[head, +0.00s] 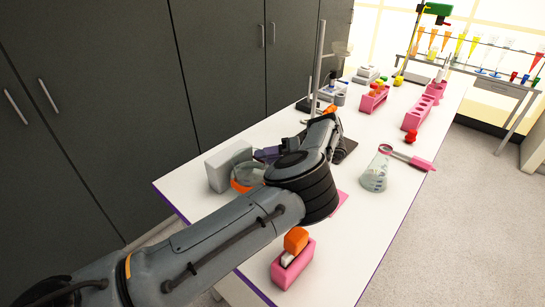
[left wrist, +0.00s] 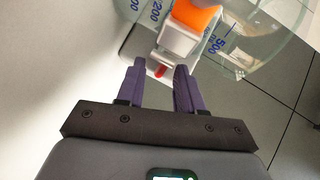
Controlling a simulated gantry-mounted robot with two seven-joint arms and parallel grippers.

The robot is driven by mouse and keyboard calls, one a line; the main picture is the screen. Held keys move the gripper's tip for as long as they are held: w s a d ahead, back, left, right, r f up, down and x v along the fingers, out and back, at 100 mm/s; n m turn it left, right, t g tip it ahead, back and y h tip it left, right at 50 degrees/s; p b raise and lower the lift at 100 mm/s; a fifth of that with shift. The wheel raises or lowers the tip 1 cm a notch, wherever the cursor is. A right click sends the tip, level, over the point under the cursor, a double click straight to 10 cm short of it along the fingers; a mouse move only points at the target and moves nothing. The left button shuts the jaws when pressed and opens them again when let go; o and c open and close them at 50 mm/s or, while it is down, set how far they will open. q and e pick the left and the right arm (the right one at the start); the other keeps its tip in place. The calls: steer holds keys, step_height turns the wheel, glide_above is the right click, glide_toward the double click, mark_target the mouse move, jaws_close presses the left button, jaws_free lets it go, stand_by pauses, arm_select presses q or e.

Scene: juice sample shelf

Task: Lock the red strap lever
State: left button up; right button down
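In the left wrist view a small red lever (left wrist: 160,71) sticks out below a white bracket (left wrist: 179,42) with an orange block (left wrist: 195,15) on it. These show against a clear glass vessel (left wrist: 238,48) with blue volume marks. My left gripper (left wrist: 157,75) has purple fingers, spread apart, with the red lever between or just beyond their tips; contact cannot be told. In the head view my left gripper (head: 268,154) is partly hidden by my arm, beside a glass vessel with orange in it (head: 242,184). The lever cannot be made out there. My right gripper is not in view.
A grey-white box (head: 226,166) stands beside the orange vessel. A conical flask (head: 375,174) stands on the right of the white table (head: 345,235). A pink holder with an orange top (head: 292,265) is near the front. Pink racks (head: 418,114) stand farther back.

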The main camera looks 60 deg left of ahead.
arm_select(q)
steer(key=shift+p+v, duration=0.4)
steer(key=shift+v, duration=3.2)
